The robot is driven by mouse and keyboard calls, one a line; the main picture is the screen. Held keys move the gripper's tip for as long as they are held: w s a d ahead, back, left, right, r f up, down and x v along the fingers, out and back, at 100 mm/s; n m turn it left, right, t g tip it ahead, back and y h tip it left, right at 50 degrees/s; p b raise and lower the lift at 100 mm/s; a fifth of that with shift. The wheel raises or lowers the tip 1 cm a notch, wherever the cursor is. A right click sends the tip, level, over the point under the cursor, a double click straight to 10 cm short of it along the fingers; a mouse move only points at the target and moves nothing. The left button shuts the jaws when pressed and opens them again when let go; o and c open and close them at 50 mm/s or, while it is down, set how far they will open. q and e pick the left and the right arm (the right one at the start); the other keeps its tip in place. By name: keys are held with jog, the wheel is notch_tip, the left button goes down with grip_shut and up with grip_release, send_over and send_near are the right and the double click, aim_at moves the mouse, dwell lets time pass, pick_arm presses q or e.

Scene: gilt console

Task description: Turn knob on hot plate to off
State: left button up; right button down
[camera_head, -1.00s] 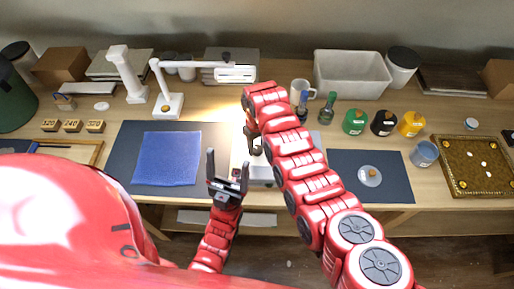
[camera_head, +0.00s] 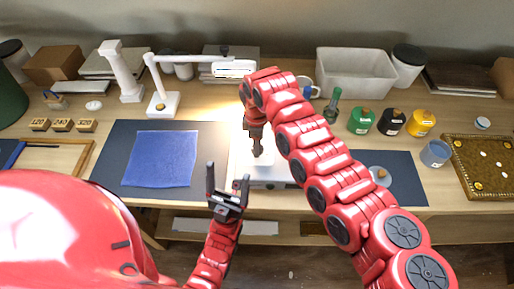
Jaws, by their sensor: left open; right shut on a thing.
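The white hot plate (camera_head: 267,183) stands at the table's front edge between two dark mats, partly covered by my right arm. A small red spot shows at its front left. I cannot clearly make out the knob. My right gripper (camera_head: 258,153) points down over the hot plate, its fingers close together. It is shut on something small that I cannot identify. My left gripper (camera_head: 228,179) is open and empty, fingers pointing up, in front of the hot plate's left side.
A blue cloth (camera_head: 160,158) lies on the left mat (camera_head: 212,140). A white lamp (camera_head: 163,104) stands behind it. A green bottle (camera_head: 332,105), several colored jars and a blue-grey cup (camera_head: 436,153) stand right. A white bin (camera_head: 355,76) is behind.

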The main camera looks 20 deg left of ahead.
jog(key=shift+d+f+n+b, duration=0.1)
jog(key=shift+n+b, duration=0.25)
jog(key=shift+n, duration=0.15)
jog(key=shift+c, duration=1.8)
grip_release()
